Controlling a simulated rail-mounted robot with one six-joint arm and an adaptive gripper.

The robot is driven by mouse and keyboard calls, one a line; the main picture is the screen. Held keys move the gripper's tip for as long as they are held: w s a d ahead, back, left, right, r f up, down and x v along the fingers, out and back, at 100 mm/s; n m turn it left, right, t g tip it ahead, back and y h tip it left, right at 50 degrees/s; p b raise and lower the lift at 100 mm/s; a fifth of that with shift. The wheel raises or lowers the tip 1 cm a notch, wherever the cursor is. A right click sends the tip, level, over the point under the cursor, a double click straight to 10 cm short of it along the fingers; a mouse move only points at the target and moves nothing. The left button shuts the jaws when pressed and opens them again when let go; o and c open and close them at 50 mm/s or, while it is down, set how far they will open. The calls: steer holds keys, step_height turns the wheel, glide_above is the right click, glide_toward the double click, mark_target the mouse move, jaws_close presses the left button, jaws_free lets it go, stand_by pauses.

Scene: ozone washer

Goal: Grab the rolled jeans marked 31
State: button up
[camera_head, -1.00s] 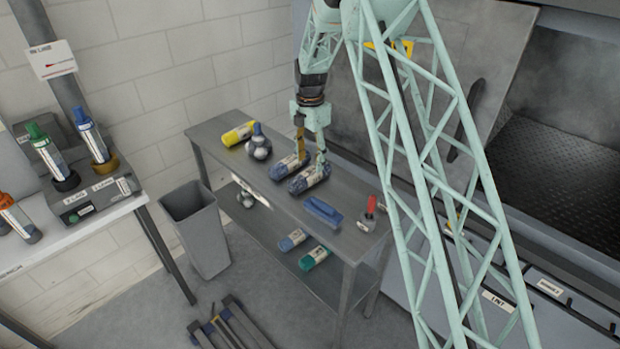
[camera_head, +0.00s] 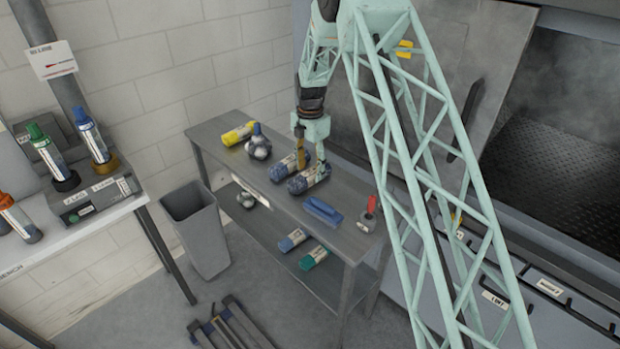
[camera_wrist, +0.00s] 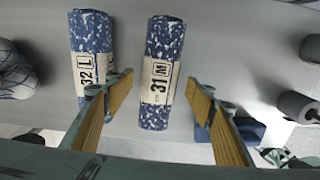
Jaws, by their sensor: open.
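The rolled jeans marked 31 M (camera_wrist: 161,60) are a blue and white speckled roll with a beige label band. In the wrist view they lie between the open fingers of my gripper (camera_wrist: 159,84), with a gap on each side. In the head view they are the nearer roll (camera_head: 309,182) on the grey table, and my gripper (camera_head: 311,160) is just above them, pointing down. A second roll, marked 32 L (camera_wrist: 92,50), lies parallel to the left, close to my left finger; it also shows in the head view (camera_head: 283,168). I cannot tell how far the fingertips are above the table.
On the table (camera_head: 215,132) stand a yellow roll (camera_head: 238,134) and a dark and white round object (camera_head: 258,147) further back. The lower shelf holds blue and green rolls. A grey bin (camera_head: 195,230) stands to the left.

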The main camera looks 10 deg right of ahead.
mark_target(310, 171)
steer(key=shift+w+f, duration=0.1)
steer(key=shift+f, duration=1.85)
steer(key=c, duration=1.1)
steer(key=shift+r, duration=0.2)
steer(key=shift+r, duration=4.85)
